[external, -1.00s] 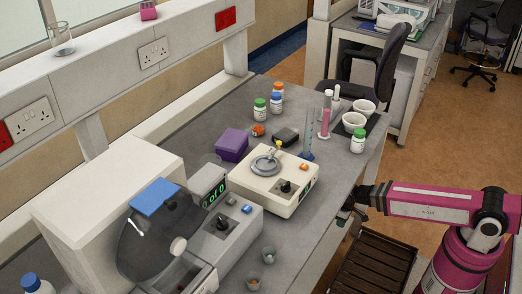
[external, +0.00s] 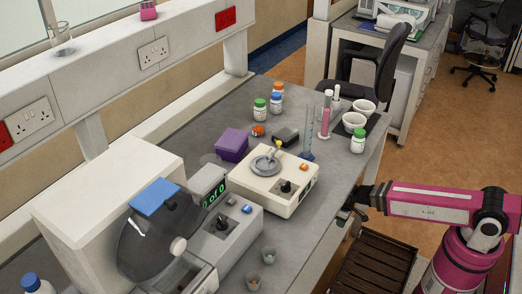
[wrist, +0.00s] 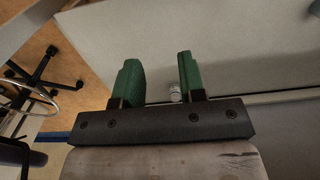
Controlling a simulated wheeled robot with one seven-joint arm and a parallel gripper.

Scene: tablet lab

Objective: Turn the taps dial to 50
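A cream box-shaped device (external: 254,178) stands on the bench in the external view, with a round grey platform (external: 265,164) and a black dial (external: 286,187) on top. A grey machine (external: 240,234) to its left has a round drum, a green display (external: 214,195) and another black dial (external: 222,223). No label is legible, so I cannot tell which dial is for taps, nor its setting. My gripper (external: 355,203) is at the bench's right edge, apart from both dials. In the wrist view my gripper (wrist: 158,64) has its green fingers apart with nothing between them.
A purple box (external: 232,144), lidded bottles, cylinders and white bowls stand behind the cream device. A dark slatted item (external: 372,262) is below the bench edge. The bench right of the cream device is clear.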

